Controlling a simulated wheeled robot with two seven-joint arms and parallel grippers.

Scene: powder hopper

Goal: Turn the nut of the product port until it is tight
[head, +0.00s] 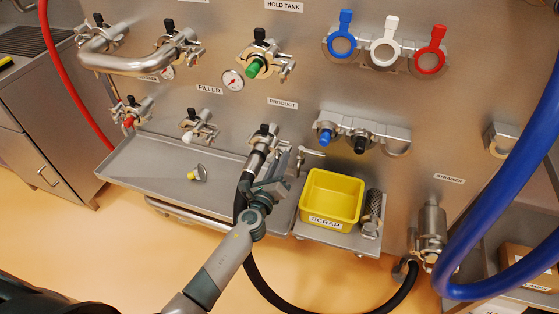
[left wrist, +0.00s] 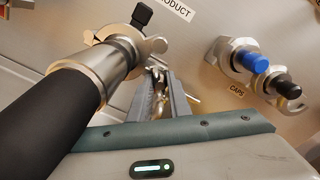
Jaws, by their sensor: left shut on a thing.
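The product port (head: 264,131) is on the steel wall under the PRODUCT label, with a black hose (head: 242,190) joined to it by a metal end. In the left wrist view, a clamp (left wrist: 121,46) with a black-topped part sits around this joint, and the hose (left wrist: 40,118) runs to the lower left. My left gripper (head: 283,153) is just right of the joint. Its fingers (left wrist: 156,86) are shut on the clamp's nut (left wrist: 157,77), which shows only partly between them. How tight the nut is cannot be seen. My right gripper is not in view.
A yellow SCRAP bin (head: 332,197) stands right of my arm, beside a mesh cylinder (head: 372,205). A small capped part (head: 198,174) lies on the steel tray (head: 130,165). Blue and black caps (head: 326,137) sit right of the port. A thick blue hose (head: 500,190) hangs far right.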

